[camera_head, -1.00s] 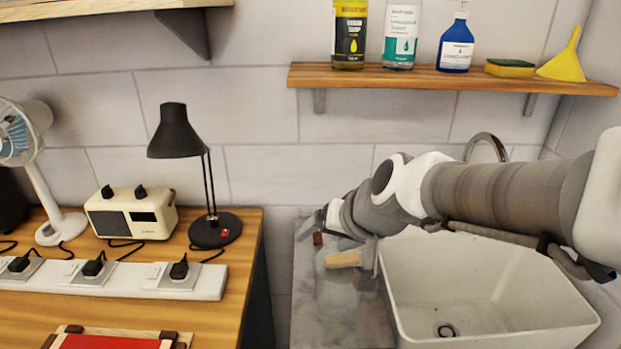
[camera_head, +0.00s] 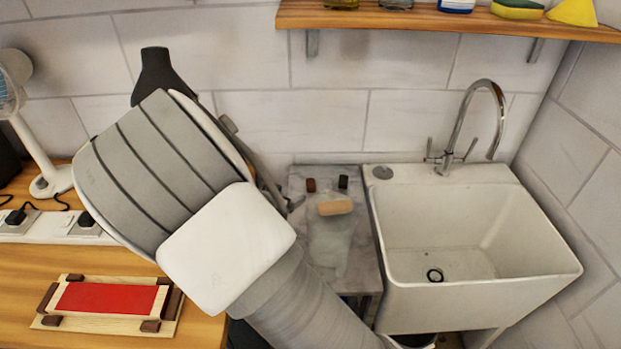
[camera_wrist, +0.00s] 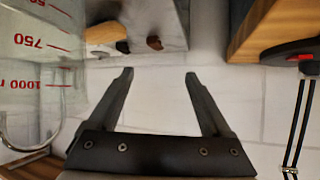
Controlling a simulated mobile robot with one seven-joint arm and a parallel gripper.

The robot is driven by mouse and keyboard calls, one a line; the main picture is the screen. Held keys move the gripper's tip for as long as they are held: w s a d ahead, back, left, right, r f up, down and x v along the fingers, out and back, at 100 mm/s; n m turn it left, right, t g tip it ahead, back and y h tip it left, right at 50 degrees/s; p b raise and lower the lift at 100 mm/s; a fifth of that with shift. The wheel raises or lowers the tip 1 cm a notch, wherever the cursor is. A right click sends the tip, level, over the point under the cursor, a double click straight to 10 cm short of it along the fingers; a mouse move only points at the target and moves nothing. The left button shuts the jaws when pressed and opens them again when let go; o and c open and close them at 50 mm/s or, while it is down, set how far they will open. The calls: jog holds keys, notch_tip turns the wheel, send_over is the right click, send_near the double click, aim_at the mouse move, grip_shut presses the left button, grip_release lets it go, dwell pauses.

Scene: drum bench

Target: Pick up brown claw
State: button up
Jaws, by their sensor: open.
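A small brown piece (camera_head: 310,185), which I take for the brown claw, sits at the back of the grey marble counter, left of a small black piece (camera_head: 343,181). In the wrist view, the brown piece (camera_wrist: 154,43) appears just beyond the gap between my fingertips. My gripper (camera_wrist: 158,76) is open and empty, its two dark fingers apart. The picture there looks upside down.
A white sink (camera_head: 440,275) lies right. A wooden bench (camera_head: 90,262) with a red-topped frame (camera_head: 105,298) lies left.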

jog(key=b, duration=0.2)
send_near(310, 183)
jog(key=shift+t+h, duration=0.3)
jog(key=shift+h, duration=0.1)
jog(key=x, duration=0.8)
jog(key=shift+w+a+f, duration=0.1)
jog(key=shift+a+f, duration=0.05)
jog(key=shift+f, duration=0.35)
jog(key=shift+c, duration=0.3)
grip_shut()
